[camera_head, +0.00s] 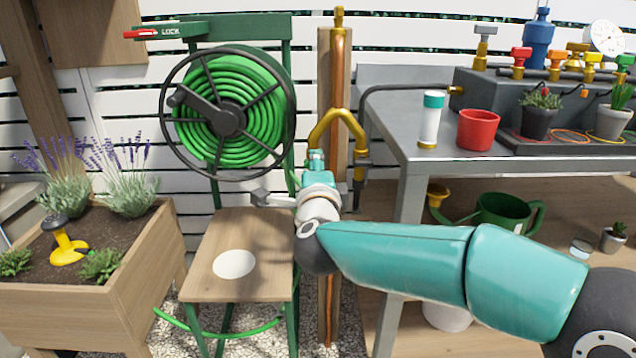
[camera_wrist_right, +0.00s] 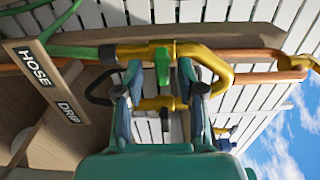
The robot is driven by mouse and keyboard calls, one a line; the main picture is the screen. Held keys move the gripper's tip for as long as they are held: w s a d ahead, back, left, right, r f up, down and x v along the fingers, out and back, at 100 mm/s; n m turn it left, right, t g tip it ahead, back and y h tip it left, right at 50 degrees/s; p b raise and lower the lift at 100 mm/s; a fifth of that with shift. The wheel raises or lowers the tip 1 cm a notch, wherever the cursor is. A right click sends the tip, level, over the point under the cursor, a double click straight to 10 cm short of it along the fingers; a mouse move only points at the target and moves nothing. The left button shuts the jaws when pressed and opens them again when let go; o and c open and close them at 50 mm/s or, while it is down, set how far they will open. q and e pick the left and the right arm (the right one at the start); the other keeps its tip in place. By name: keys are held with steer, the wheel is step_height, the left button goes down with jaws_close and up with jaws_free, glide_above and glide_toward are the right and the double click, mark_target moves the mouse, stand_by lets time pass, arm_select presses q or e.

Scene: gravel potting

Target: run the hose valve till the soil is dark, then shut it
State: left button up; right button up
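The brass hose valve piping (camera_head: 340,120) is on a wooden post, with a looped pipe; it also shows in the right wrist view (camera_wrist_right: 215,75). A small green valve handle (camera_wrist_right: 162,65) stands between the fingers of my right gripper (camera_wrist_right: 160,72), which is open around it with gaps on both sides. A sign reads HOSE (camera_wrist_right: 35,65) and DRIP. In the head view my right gripper (camera_head: 315,158) is at the pipe, partly hidden by its own wrist. The wooden planter (camera_head: 70,305) at left holds brown soil (camera_head: 110,237). My left gripper is not in view.
A green hose reel (camera_head: 228,118) hangs left of the post, above a small wooden stool (camera_head: 215,275). Lavender (camera_head: 130,185) and a yellow watering nozzle (camera_head: 68,248) are in the planter. A metal bench (camera_head: 400,135) at right bears a red pot (camera_head: 478,130).

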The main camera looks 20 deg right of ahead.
steer(key=v, duration=1.1)
steer(key=shift+s, duration=0.25)
stand_by(1.1)
